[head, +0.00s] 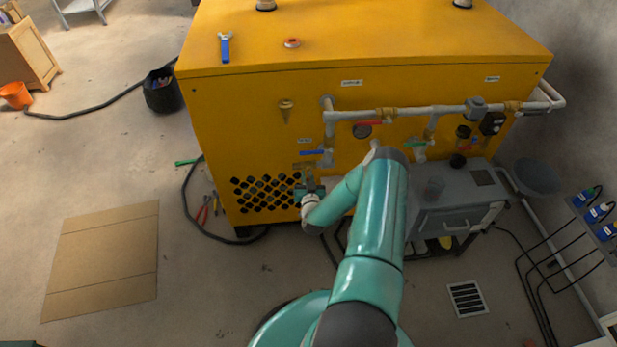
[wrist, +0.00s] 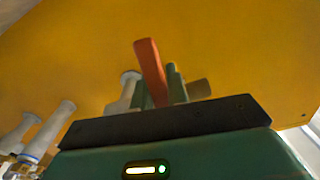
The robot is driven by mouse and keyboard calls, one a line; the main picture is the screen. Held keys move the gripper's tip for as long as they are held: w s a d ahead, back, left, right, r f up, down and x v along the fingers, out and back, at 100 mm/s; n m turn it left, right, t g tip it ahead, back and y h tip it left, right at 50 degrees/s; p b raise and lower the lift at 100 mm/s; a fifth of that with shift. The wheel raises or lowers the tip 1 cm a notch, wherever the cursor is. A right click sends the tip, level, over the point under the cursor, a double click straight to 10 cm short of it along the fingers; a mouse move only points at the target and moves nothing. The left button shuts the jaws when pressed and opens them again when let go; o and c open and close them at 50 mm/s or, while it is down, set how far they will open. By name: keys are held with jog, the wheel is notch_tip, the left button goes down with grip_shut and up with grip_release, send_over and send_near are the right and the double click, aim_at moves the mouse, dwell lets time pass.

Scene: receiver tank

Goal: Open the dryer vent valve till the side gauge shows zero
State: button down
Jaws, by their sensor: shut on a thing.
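My gripper (head: 308,192) is at the lower front of the yellow dryer cabinet (head: 240,110), below a blue valve lever (head: 312,153). In the wrist view my gripper (wrist: 160,92) has its green fingers close around a red-orange lever (wrist: 149,62), which sticks up past the fingertips in front of the yellow panel. In the head view my gripper and arm hide this lever. Another red lever (head: 370,123) and a green lever (head: 415,143) sit on the pipework to the right. A dark round gauge-like face (head: 463,131) is on the right; its reading is too small to tell.
Grey pipes (head: 400,112) run across the cabinet front. A grey bench unit (head: 450,205) stands right of my arm. A dark hose (head: 190,205) and red pliers (head: 203,210) lie at the left. Cardboard (head: 105,255) lies on the floor. A blue wrench (head: 225,47) lies on the cabinet top.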

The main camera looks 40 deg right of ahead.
jog(key=shift+w+a+r+m, duration=0.15)
jog(key=shift+w+a+m, duration=0.15)
jog(key=shift+m, duration=0.75)
jog(key=shift+w+a+r+m, duration=0.15)
jog(key=shift+a+m, duration=0.1)
jog(key=shift+m, duration=0.8)
jog(key=c, duration=1.4)
grip_release()
jog(key=v, duration=1.4)
jog(key=shift+c, duration=0.2)
